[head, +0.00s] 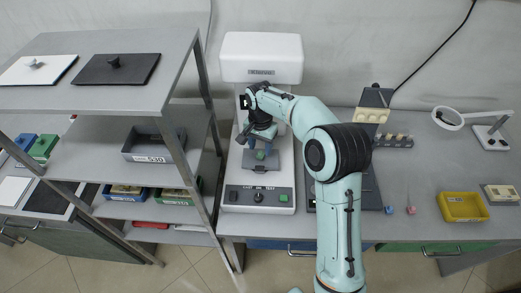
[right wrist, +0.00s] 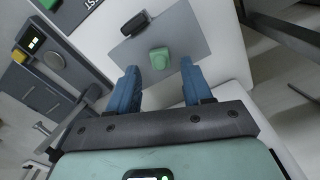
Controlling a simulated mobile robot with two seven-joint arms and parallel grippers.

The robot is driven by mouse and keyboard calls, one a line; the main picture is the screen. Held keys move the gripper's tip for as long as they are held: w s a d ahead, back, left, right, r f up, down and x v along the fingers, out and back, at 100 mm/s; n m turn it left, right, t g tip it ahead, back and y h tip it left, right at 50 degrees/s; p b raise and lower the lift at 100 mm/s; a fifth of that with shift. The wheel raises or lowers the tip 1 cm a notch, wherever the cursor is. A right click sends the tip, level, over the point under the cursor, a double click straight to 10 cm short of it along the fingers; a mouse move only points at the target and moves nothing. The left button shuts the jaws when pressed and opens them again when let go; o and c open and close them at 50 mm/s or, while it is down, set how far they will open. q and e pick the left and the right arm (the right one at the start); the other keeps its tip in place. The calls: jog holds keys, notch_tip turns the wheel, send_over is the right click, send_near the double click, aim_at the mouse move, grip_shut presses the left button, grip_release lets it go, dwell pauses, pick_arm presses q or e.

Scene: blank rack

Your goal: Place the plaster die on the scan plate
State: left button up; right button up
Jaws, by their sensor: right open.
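The plaster die appears as a small green block (head: 260,155) on the grey scan plate (head: 272,165) of the white scanner. In the right wrist view the green die (right wrist: 159,58) rests on the grey plate (right wrist: 195,45), apart from its edges. My right gripper (head: 260,146) is over the plate with its blue fingers pointing down at the die. In the right wrist view the right gripper (right wrist: 160,67) is open and empty, with a finger to either side just short of the die. My left gripper is not in view.
The scanner (head: 262,58) has a white head above and a button panel in front. A metal shelf (head: 185,125) with a grey bin (head: 150,157) stands close on the left. A yellow tray (head: 463,220) sits right.

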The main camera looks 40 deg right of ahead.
aim_at(261, 152)
notch_tip(261, 152, up, 9)
jog(key=p, duration=0.1)
dwell(0.7)
